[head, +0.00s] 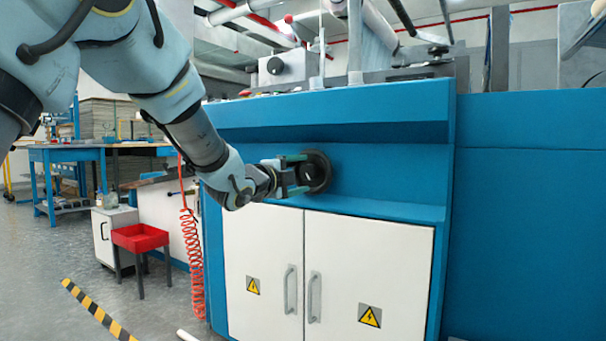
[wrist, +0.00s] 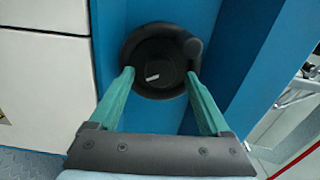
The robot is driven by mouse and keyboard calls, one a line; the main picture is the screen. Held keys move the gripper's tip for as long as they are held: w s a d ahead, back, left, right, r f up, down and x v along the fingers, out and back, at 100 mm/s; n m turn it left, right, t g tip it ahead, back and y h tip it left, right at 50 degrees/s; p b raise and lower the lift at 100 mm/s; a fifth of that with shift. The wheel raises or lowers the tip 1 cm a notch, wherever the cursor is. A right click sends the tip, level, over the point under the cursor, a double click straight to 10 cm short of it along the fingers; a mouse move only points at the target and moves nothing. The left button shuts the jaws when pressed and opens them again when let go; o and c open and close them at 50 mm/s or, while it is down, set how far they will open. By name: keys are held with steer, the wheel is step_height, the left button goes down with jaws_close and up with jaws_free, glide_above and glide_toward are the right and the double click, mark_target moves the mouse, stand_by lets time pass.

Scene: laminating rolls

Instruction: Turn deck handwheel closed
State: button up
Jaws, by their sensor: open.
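The deck handwheel is a round black wheel (head: 318,172) on the blue front panel of the machine, above the white cabinet doors. In the wrist view the handwheel (wrist: 155,60) shows face-on, with a small pale mark at its hub and a round knob near its upper right rim. My gripper (head: 295,173) is at the wheel's left side in the head view. In the wrist view its two green fingers (wrist: 160,80) are open, with the tips at the left and right of the wheel's lower part. I cannot tell whether they touch it.
White cabinet doors (head: 335,270) with grey handles and yellow warning signs are below the wheel. A blue ledge runs just under it. A red coiled hose (head: 191,240) hangs at the machine's left edge. A red tray stand (head: 140,238) and open floor lie further left.

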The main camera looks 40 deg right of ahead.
steer(key=p+v, duration=0.2)
steer(key=v, duration=0.7)
steer(key=shift+a, duration=0.2)
steer(key=w+a+f+n+t+y+p, duration=0.1)
steer(key=w+a+f+n+t+y, duration=0.2)
steer(key=a, duration=0.4)
steer(key=w+a+f+n+y+p, duration=0.1)
steer(key=w+a+f+n+y, duration=0.15)
steer(key=w+a+n, duration=0.35)
steer(key=w+a+f+n+t+y+p, duration=0.2)
steer(key=w+a+f+n+y, duration=0.15)
steer(key=a, duration=0.35)
steer(key=s+a+f+n+g+y+p, duration=0.1)
steer(key=a+f+n+g+y, duration=0.15)
steer(key=a+n, duration=0.55)
steer(key=s+a+f+n+g+y+p, duration=0.1)
steer(key=s+a+f+n+y+p, duration=0.2)
steer(key=a, duration=0.9)
steer(key=s+a+f+n+g+y, duration=0.2)
steer(key=s+a+n+g+y, duration=0.15)
steer(key=s+a+n, duration=0.45)
step_height(320, 180, up, 38)
steer(key=g+p, duration=0.1)
steer(key=p, duration=3.7)
steer(key=shift+s+a+h, duration=0.25)
steer(key=shift+a+h, duration=0.15)
